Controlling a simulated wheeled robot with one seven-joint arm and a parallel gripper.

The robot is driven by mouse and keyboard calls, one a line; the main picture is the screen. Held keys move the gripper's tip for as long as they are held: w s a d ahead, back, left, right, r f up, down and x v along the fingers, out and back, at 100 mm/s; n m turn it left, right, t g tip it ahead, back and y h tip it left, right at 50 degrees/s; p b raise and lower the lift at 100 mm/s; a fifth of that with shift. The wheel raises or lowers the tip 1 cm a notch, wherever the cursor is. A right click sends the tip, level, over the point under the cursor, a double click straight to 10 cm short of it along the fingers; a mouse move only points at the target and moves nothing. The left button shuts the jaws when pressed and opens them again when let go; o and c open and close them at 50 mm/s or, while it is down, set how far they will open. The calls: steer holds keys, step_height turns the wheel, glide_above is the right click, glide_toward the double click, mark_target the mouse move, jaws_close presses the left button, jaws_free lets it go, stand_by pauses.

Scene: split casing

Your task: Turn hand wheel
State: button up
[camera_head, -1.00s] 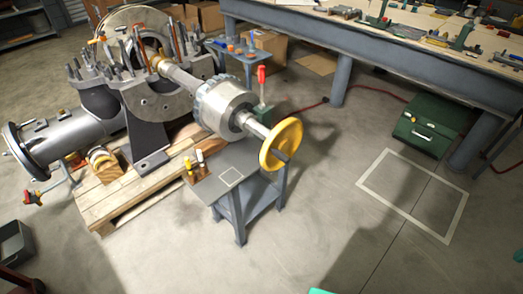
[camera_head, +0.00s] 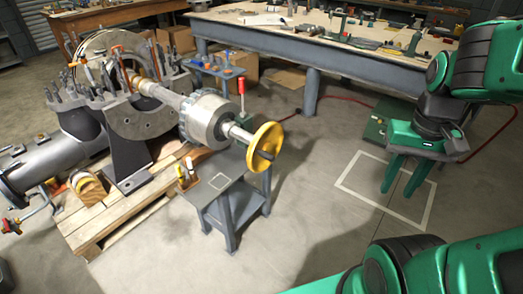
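The yellow hand wheel (camera_head: 265,147) is on the right end of the grey shaft of the split casing machine, in the middle of the head view. It stands upright, above a small grey stand. My green gripper (camera_head: 392,192) is at the right, pointing down over the floor. Its two fingers are apart with a gap between them, and nothing shows between them. It is clear of the wheel, well to its right. My green arm (camera_head: 480,70) enters from the right edge.
The small grey table (camera_head: 225,180) under the shaft holds tools. A long workbench (camera_head: 270,45) runs across the back. The casing (camera_head: 120,120) rests on a wooden pallet (camera_head: 95,235). Bare floor with a white marked square (camera_head: 350,188) lies right of the wheel.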

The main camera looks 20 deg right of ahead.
mark_target(267, 157)
steer(key=shift+o, duration=1)
steer(key=shift+s+r, duration=0.15)
steer(key=shift+s, duration=0.3)
steer(key=w+f+n+h, duration=0.2)
steer(key=w+f+h, duration=0.25)
steer(key=w, duration=0.35)
steer(key=w+f+n+t+h, duration=0.1)
steer(key=w+f+h, duration=0.2)
steer(key=w+f, duration=0.3)
steer(key=w+f+n+h, duration=0.2)
steer(key=w+f+h, duration=0.1)
steer(key=w, duration=0.6)
steer(key=w+a+f+n+t, duration=0.2)
steer(key=w+a+n+t, duration=0.1)
steer(key=a, duration=0.4)
steer(key=w+a+f+n+t+y, duration=0.1)
steer(key=w+a+f+n+t, duration=0.1)
steer(key=w+a+n+t, duration=0.2)
steer(key=w+a+f+n+t, duration=0.2)
steer(key=a+n+t, duration=0.3)
steer(key=a, duration=0.5)
steer(key=shift+w+a+f+n+t, duration=0.1)
steer(key=shift+w+a+n+t, duration=0.1)
steer(key=shift+w+t, duration=0.3)
steer(key=shift+w+a+f+n+t, duration=0.1)
steer(key=shift+w+a+n+t, duration=0.15)
steer(key=shift+t, duration=0.35)
steer(key=x, duration=1)
steer(key=shift+w+d, duration=0.2)
steer(key=shift+w, duration=0.1)
